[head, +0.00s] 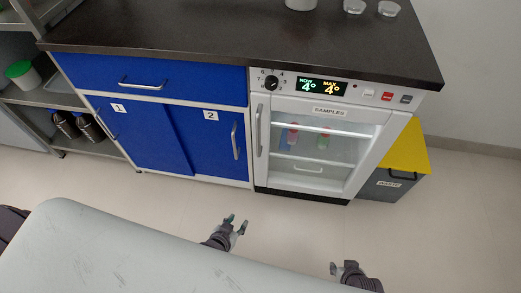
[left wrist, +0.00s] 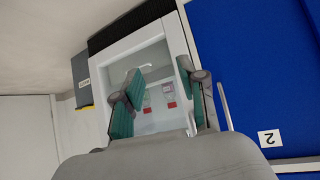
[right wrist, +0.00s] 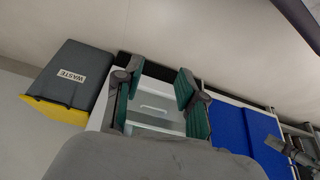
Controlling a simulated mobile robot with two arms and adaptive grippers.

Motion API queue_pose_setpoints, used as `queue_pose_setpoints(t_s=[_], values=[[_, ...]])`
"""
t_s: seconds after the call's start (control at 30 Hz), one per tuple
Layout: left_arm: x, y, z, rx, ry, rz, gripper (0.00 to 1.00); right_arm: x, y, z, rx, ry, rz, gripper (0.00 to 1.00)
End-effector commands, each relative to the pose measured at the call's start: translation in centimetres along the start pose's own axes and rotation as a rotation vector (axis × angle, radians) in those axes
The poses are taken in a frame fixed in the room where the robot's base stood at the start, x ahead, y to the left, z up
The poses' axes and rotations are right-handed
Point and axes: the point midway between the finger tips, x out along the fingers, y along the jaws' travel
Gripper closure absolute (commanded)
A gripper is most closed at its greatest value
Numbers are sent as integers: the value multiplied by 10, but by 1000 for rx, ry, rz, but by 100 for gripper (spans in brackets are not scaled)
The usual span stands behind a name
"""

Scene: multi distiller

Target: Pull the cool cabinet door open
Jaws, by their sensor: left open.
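The cool cabinet (head: 262,185) is a white under-counter unit labelled SAMPLES, with a shut glass door (head: 318,185). The door's vertical handle (head: 259,131) runs along its left edge. My left gripper (head: 237,226) is open and empty, in front of the cabinet and apart from the door.
Blue cupboards (head: 140,135) with handles stand left of the cabinet under a dark countertop (head: 220,40). A grey waste bin (head: 385,187) with a yellow lid stands right of it. Small coloured containers (head: 292,136) sit inside the cabinet. The floor in front is clear.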

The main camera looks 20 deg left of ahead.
Motion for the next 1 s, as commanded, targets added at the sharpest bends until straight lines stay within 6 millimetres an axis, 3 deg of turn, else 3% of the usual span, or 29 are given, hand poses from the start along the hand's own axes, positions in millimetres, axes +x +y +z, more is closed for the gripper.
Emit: queue_pose_setpoints(t_s=[0.03, 0.13, 0.3, 0.4, 0.53, 0.67, 1.0], values=[[16, 0, -17, -6, 93, -5, 59, 5, 0, -16, 1, 48, 1, 60], [17, -4, -73, -17, 272, -18, 59, -20, 1, -53, 4, 127, 4, 60], [-7, -13, -149, -25, 527, -39, 59, -74, 2, -90, 6, 238, 7, 60], [-25, -17, -178, -27, 627, -49, 59, -101, 2, -100, 6, 282, 9, 60], [-40, -19, -198, -27, 694, -56, 59, -123, 2, -105, 7, 312, 10, 60], [-40, -20, -208, -27, 711, -57, 59, -129, 2, -112, 6, 344, 9, 60], [9, -24, -249, -24, 711, -57, 59, -143, -6, -167, -2, 644, -8, 60]])
